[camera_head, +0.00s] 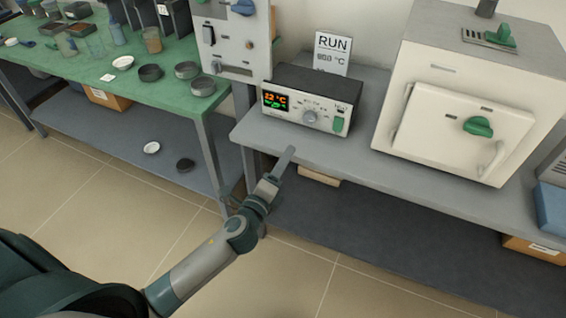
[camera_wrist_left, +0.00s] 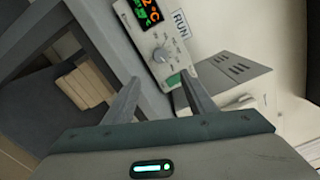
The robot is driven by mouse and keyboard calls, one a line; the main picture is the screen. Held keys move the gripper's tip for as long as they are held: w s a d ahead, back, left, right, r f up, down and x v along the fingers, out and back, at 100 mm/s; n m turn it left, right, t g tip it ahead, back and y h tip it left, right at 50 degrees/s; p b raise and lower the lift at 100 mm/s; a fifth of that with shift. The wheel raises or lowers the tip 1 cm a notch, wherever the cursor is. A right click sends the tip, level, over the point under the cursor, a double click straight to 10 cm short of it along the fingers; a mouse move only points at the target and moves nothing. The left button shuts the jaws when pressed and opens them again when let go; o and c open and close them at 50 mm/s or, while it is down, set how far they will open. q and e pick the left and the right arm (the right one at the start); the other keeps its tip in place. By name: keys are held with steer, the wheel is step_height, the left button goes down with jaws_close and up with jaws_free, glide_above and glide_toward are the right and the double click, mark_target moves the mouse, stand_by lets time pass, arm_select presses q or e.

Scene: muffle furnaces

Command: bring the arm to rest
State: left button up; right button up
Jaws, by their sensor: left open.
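My left arm reaches in from the lower left in the head view, and its left gripper (camera_head: 281,166) is over the front edge of the grey bench, short of the control box. In the left wrist view the left gripper (camera_wrist_left: 160,95) shows two fingers spread apart with nothing between them. The control box (camera_head: 308,102) has a lit display, a knob and a green switch. It also shows in the left wrist view (camera_wrist_left: 154,50), beyond the fingers. My right gripper is in neither view.
A white muffle furnace (camera_head: 450,122) with a green handle stands on the grey bench (camera_head: 360,166). A RUN sign (camera_head: 331,52) stands behind the control box. A green table (camera_head: 185,110) at the left holds dishes and beakers. The tiled floor (camera_head: 110,214) in front is clear.

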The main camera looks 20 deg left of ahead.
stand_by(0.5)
arm_select(q)
steer(key=s+f+n+g, duration=0.3)
steer(key=s+f+n, duration=0.1)
steer(key=f, duration=0.9)
steer(key=s+f+n+g, duration=0.3)
steer(key=s+f+n, duration=0.15)
steer(key=f, duration=0.85)
steer(key=s+d+f+n+g, duration=0.2)
steer(key=s+f+n, duration=0.3)
steer(key=s+f, duration=0.6)
steer(key=s+d+f+n+g+h, duration=0.1)
steer(key=s+d+f+n+g, duration=0.1)
steer(key=s+f+n, duration=0.4)
steer(key=s+f+g, duration=0.1)
steer(key=s+f, duration=0.4)
steer(key=s, duration=0.1)
steer(key=shift+s+d+g, duration=0.2)
steer(key=shift+d+g, duration=0.2)
steer(key=shift+n, duration=0.25)
